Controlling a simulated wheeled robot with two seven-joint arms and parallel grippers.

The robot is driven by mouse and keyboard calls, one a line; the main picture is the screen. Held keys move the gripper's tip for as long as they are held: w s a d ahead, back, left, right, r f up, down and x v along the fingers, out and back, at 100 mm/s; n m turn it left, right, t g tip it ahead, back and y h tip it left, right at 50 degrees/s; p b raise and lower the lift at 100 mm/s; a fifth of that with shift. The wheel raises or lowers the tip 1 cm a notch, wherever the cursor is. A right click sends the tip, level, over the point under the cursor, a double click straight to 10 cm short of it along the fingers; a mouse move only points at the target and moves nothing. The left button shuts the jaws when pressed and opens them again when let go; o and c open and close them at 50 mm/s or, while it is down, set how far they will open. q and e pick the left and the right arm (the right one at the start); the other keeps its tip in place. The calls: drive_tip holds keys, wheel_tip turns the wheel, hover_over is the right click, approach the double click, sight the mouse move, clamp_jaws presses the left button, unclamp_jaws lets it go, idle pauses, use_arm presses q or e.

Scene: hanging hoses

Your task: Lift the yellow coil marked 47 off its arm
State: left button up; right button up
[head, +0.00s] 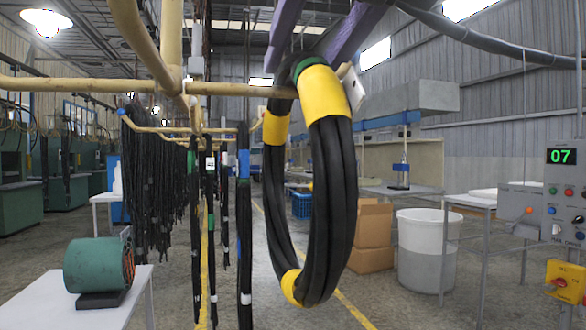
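A large black hose coil (333,190) with yellow bands hangs close in front of me in the head view, its top near a beige rack arm (230,89). A green band shows at its top, and a white plate (352,88) beside it is too oblique to read; I see no 47. Purple parts at the top, which look like my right gripper (306,55), come down on both sides of the coil's top. They stand apart, but whether they press on the coil I cannot tell. My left gripper is not in view.
Black hoses (150,190) hang in rows on the rack to the left. Cardboard boxes (372,235), a white bin (425,250) and a control panel (566,200) reading 07 stand to the right.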

clamp_jaws()
drive_tip(key=shift+r, duration=0.15)
idle(1.3)
